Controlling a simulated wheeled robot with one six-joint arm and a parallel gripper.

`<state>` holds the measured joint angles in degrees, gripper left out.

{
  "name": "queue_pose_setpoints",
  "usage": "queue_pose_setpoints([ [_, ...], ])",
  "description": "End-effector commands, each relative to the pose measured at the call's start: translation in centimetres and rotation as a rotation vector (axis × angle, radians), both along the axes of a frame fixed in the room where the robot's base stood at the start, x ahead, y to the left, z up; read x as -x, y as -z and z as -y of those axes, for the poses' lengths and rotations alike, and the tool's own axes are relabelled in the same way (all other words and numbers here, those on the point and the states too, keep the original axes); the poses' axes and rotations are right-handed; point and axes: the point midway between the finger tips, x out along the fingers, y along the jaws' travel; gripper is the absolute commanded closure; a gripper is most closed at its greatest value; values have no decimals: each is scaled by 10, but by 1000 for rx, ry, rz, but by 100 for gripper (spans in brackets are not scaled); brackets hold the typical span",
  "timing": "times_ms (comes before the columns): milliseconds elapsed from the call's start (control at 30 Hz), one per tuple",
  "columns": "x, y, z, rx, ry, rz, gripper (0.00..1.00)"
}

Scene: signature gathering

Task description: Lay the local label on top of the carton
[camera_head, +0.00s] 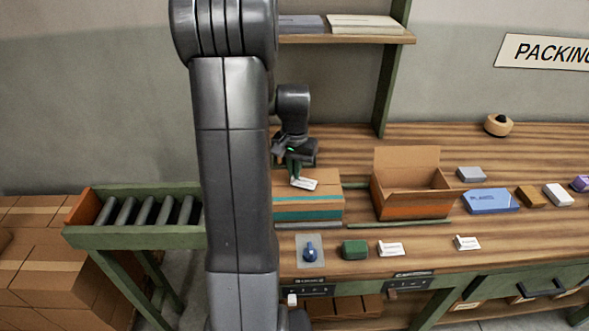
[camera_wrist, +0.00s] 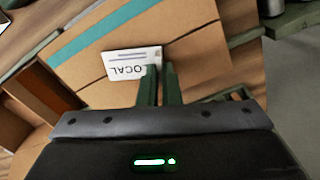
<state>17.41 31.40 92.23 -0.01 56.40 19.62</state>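The local label (camera_wrist: 125,63) is a white card with LOCAL printed on it, upside down in the wrist view. It also shows in the head view (camera_head: 305,184). The closed carton (camera_head: 308,207) is brown with a teal stripe and also fills much of the wrist view (camera_wrist: 190,30). My gripper (camera_head: 294,176) points down over the carton's top. Its green fingers (camera_wrist: 161,68) are close together at one end of the label and look shut on it. The label is over the carton's top, near its front edge; whether it touches the top cannot be told.
An open carton (camera_head: 411,206) stands to the right. In front lie a blue stamp-like item (camera_head: 310,251), a green block (camera_head: 354,249) and two white labels (camera_head: 391,249) (camera_head: 467,242). A roller conveyor (camera_head: 140,212) is at left. A shelf (camera_head: 345,39) is above.

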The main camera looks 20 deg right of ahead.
Motion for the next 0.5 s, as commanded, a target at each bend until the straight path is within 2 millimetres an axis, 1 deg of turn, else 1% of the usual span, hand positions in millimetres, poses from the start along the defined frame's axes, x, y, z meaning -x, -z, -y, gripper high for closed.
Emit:
queue_pose_setpoints([
  [300, 0, 7, 0, 0, 0, 0, 100],
  [333, 0, 7, 0, 0, 0, 0, 92],
  [433, 0, 6, 0, 0, 0, 0, 72],
  [500, 0, 6, 0, 0, 0, 0, 71],
])
